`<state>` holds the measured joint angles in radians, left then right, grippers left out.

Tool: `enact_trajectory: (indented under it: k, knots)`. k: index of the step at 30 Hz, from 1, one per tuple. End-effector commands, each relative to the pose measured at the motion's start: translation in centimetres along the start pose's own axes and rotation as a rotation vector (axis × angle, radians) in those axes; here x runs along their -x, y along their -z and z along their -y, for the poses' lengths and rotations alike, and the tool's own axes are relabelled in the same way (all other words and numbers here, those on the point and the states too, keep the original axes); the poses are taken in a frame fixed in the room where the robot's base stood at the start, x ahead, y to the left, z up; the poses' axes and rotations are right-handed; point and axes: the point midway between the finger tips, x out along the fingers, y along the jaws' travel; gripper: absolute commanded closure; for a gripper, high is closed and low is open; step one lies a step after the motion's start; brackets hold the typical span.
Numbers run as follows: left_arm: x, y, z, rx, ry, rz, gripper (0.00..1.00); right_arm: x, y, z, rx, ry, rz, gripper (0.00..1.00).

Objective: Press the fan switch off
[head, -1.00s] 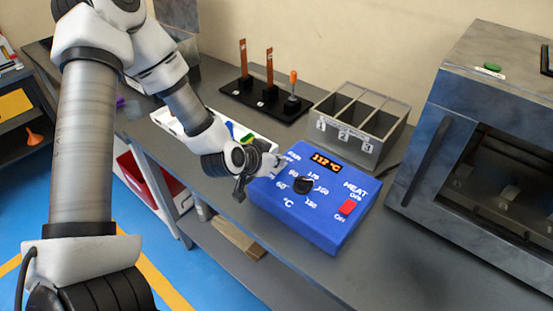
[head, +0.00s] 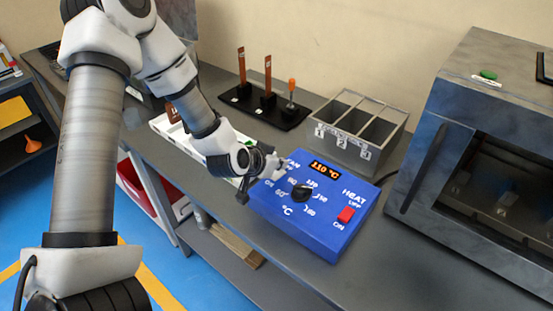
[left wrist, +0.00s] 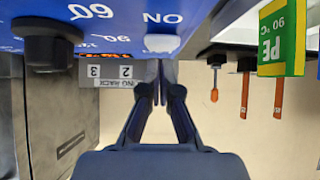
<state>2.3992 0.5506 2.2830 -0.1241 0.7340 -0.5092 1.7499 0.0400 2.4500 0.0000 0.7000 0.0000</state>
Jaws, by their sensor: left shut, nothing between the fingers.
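The blue control box (head: 317,231) sits on the bench with a lit display (head: 325,170) reading 110 °C, a black knob (head: 302,193) and a red HEAT switch (head: 346,214). My left gripper (head: 284,170) is shut and empty at the box's upper left corner, by the FAN label. It covers the fan switch in the head view. In the left wrist view the picture is upside down; a pale fan switch (left wrist: 162,43) shows beside the ON label, just beyond the shut fingertips (left wrist: 157,66). I cannot tell whether they touch. My right gripper is not in view.
A grey bin with numbered compartments (head: 337,143) stands behind the box. A black stand (head: 262,108) with upright copper bars and an orange-handled tool is farther left. A grey oven-like machine (head: 448,192) stands right. A white tray (head: 172,133) lies behind my left arm.

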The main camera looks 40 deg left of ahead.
Motion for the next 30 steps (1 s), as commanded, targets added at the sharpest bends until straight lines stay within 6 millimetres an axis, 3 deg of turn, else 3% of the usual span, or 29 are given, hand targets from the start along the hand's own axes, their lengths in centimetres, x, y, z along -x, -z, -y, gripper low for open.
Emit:
enact_trajectory:
  k: [7,10,18,23,30]
  knots:
    - [2.0,4.6,-0.1,-0.004,0.001,-0.002,1.0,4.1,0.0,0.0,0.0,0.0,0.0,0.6]
    - [3.7,4.7,-0.1,0.007,-0.001,-0.005,1.0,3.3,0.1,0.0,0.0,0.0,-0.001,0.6]
    - [9.7,6.2,-0.1,0.005,-0.002,-0.004,1.0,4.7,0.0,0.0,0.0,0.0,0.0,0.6]
    - [11.0,6.3,-0.1,0.001,-0.001,-0.001,1.0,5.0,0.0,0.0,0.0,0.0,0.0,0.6]
    - [11.1,6.2,-0.1,-0.001,0.0,0.0,1.0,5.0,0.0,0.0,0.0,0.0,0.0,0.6]
